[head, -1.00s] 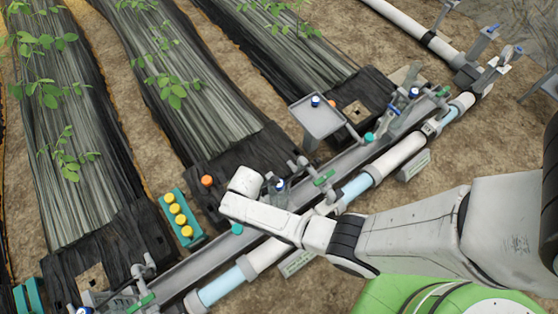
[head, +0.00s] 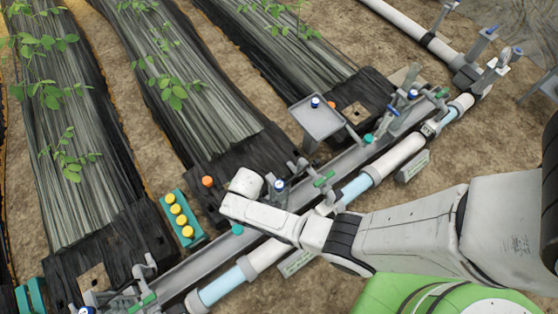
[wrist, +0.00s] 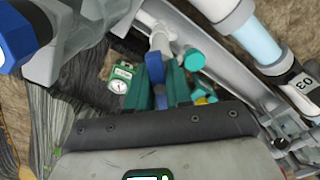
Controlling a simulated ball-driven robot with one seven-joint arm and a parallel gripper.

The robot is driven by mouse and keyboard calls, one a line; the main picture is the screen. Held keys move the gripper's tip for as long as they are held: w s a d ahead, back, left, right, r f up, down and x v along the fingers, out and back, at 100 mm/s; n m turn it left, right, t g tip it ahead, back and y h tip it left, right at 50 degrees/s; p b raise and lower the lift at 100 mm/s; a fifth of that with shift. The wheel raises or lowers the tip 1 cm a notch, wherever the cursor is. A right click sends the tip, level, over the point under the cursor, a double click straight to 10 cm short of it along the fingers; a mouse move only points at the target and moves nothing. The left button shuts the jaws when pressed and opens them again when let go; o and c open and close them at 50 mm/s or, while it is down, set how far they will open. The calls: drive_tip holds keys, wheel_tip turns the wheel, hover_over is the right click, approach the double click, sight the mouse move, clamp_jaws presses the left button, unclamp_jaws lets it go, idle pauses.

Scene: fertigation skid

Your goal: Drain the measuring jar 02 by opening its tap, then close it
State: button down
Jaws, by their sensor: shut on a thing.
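My gripper (wrist: 164,88) shows in the wrist view, its teal fingers closed around a small blue piece (wrist: 155,68), apparently a tap handle on the grey pipework. The fingers hide much of it, so I cannot tell how far the tap is turned. In the head view my white wrist lies over the trough beside a clear measuring jar with a blue top (head: 279,186), and the fingertips are hidden. A large blue knob (wrist: 18,38) and grey clear-looking parts fill the upper left of the wrist view. I cannot read the jar's number or see its liquid level.
A metal stand tray (head: 318,120) with a small blue-topped item stands beyond the trough. A teal crate (head: 196,238) of yellow-capped bottles sits left of my wrist. A pipe label (wrist: 303,84) appears to read 03.

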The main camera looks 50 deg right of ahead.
drive_tip(key=m, duration=0.5)
drive_tip(key=shift+s, duration=0.1)
drive_tip(key=m, duration=0.4)
drive_tip(key=c, duration=1)
unclamp_jaws()
drive_tip(key=shift+p, duration=0.3)
wheel_tip(320, 180, up, 10)
drive_tip(key=p, duration=0.9)
drive_tip(key=shift+p, duration=0.3)
